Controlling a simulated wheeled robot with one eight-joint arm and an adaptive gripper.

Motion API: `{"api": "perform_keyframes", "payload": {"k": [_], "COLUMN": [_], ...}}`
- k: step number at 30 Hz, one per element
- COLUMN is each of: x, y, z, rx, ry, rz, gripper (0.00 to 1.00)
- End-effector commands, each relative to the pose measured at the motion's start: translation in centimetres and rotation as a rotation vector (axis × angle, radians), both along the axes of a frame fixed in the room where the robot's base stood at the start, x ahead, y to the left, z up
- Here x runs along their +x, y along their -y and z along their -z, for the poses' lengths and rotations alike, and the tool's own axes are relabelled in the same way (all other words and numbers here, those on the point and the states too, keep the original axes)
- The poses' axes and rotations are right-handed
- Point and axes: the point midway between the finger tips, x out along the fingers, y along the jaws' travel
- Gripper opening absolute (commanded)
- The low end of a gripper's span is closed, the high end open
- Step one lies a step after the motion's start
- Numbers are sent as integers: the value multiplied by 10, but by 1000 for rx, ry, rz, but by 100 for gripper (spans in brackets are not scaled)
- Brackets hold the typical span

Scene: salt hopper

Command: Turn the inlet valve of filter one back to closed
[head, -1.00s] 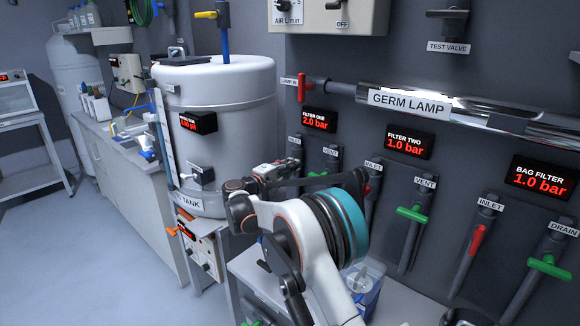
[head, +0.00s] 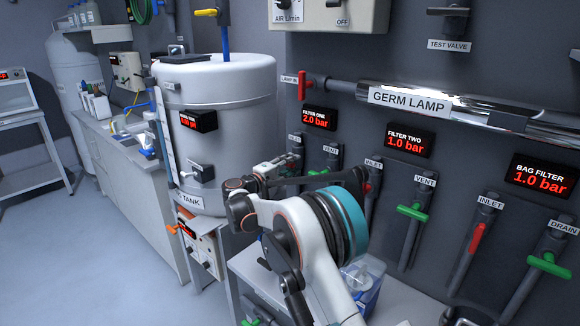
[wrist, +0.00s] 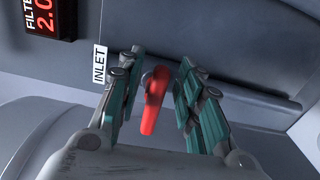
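The filter one display (head: 319,118) reads 2.0 bar in the head view. Its inlet label (head: 294,138) is below it, also seen in the wrist view (wrist: 99,65). In the wrist view the red inlet valve handle (wrist: 152,105) points down in the picture, roughly crosswise to its dark pipe. My gripper (wrist: 160,105) is open, its two teal-padded fingers on either side of the red handle. Gaps show between handle and both pads. In the head view my gripper (head: 283,163) is at this inlet valve and hides its handle.
The vent valve of filter one (head: 331,158) stands close to the right. The white tank (head: 225,130) is close on the left. Filter two's inlet (head: 371,180) and green vent handle (head: 412,213) are farther right. A lidded container (head: 363,283) stands below my arm.

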Motion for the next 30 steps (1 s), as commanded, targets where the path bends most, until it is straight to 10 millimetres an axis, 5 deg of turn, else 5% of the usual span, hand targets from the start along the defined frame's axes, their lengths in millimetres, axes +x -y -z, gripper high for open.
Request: {"api": "perform_keyframes", "payload": {"k": [5, 19, 30], "x": [-10, -79, -95], "y": [-8, -63, -74], "z": [-1, 0, 0], "rx": [0, 0, 0], "ry": [0, 0, 0], "rz": [-2, -2, 0], "gripper": [33, 33, 33]}}
